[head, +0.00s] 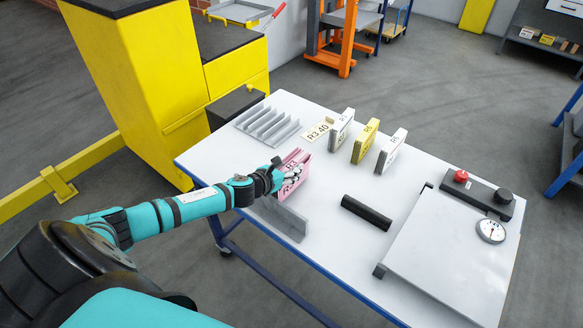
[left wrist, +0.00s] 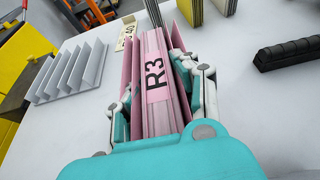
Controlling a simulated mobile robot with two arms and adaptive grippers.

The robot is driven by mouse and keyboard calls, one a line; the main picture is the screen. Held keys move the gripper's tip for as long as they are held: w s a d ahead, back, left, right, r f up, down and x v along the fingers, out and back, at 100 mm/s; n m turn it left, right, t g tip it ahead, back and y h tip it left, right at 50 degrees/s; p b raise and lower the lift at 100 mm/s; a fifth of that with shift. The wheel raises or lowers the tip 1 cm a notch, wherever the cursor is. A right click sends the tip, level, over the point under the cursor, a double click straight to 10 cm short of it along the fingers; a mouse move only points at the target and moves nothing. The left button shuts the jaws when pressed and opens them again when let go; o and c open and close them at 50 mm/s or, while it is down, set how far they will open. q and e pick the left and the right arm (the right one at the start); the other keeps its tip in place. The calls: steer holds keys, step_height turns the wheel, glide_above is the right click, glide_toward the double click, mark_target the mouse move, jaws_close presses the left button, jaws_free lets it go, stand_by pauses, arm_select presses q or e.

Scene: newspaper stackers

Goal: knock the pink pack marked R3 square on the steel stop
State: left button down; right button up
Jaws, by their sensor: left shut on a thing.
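The pink pack marked R3 (head: 294,169) is held in my left gripper (head: 284,176) over the near left part of the white table. In the left wrist view the pack (left wrist: 154,85) sits between the two fingers (left wrist: 157,95), its R3 label facing the camera and its sheets standing on edge. The grey steel stop (head: 284,219) stands on the table just in front of the pack in the head view. Whether the pack touches the stop or the table I cannot tell. My right gripper is not in view.
A slotted grey rack (head: 268,124) and a card reading R3 40 (head: 318,130) lie behind. White (head: 341,129), yellow (head: 365,141) and white (head: 391,151) packs stand at the back. A black bar (head: 367,212) and a scale (head: 450,255) are to the right.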

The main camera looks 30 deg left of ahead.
arm_select(q)
steer(key=shift+s+a+r, duration=0.1)
steer(key=shift+s, duration=1.15)
steer(key=shift+s+f, duration=0.15)
steer(key=shift+f, duration=0.1)
stand_by(1.2)
steer(key=shift+w+r+p, duration=0.2)
steer(key=shift+w+p, duration=0.1)
steer(key=shift+w, duration=1.45)
step_height(320, 180, up, 6)
steer(key=p, duration=0.6)
steer(key=shift+r, duration=0.1)
